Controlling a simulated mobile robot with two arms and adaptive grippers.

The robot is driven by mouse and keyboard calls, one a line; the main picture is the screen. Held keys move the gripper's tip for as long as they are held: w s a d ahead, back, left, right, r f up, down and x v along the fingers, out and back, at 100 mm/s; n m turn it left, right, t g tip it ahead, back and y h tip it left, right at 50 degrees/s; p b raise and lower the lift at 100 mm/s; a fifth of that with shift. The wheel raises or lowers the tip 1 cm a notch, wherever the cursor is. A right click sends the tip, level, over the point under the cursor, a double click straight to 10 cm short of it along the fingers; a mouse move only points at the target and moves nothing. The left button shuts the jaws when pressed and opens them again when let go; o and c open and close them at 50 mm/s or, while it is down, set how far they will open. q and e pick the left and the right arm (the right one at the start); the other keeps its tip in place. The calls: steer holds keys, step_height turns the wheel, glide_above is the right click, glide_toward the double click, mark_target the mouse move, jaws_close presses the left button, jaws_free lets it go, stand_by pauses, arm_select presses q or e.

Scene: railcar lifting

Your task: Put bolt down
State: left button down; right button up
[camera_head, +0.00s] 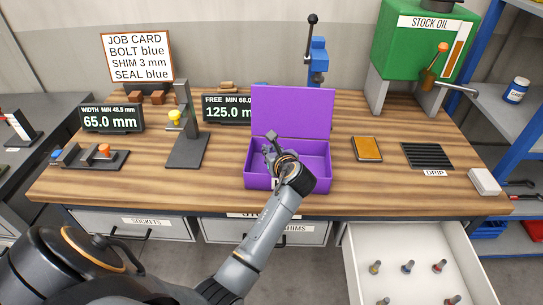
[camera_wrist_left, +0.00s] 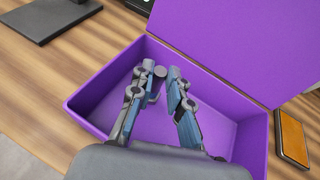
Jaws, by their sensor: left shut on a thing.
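My left gripper (camera_head: 272,151) reaches into the open purple box (camera_head: 246,174) from the front. It also shows in the left wrist view (camera_wrist_left: 162,78), shut on a bolt (camera_wrist_left: 160,71). Only a grey round end and a little of the shank show between the fingertips. The rest of the bolt is hidden by the fingers, and its colour mark cannot be made out. The gripper is over the box's inside, with purple floor visible around it. I cannot tell whether the bolt touches the floor. My right gripper is not in view.
The box lid (camera_head: 291,110) stands up at the back. A black stand (camera_head: 187,150) is to the left, an orange pad (camera_head: 367,149) to the right. An open white drawer (camera_head: 412,240) below holds several bolts. The job card (camera_head: 137,57) reads "BOLT blue". Clear wood lies left of the box.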

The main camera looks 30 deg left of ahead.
arm_select(q)
step_height(320, 180, down, 3)
steer(key=shift+f, duration=0.15)
steer(key=c, duration=1.3)
jaws_free()
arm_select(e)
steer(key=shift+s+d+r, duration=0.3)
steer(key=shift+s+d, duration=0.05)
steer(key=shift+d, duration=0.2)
arm_select(q)
steer(key=v, duration=1.2)
steer(key=shift+r+b, duration=0.25)
steer(key=shift+b, duration=0.1)
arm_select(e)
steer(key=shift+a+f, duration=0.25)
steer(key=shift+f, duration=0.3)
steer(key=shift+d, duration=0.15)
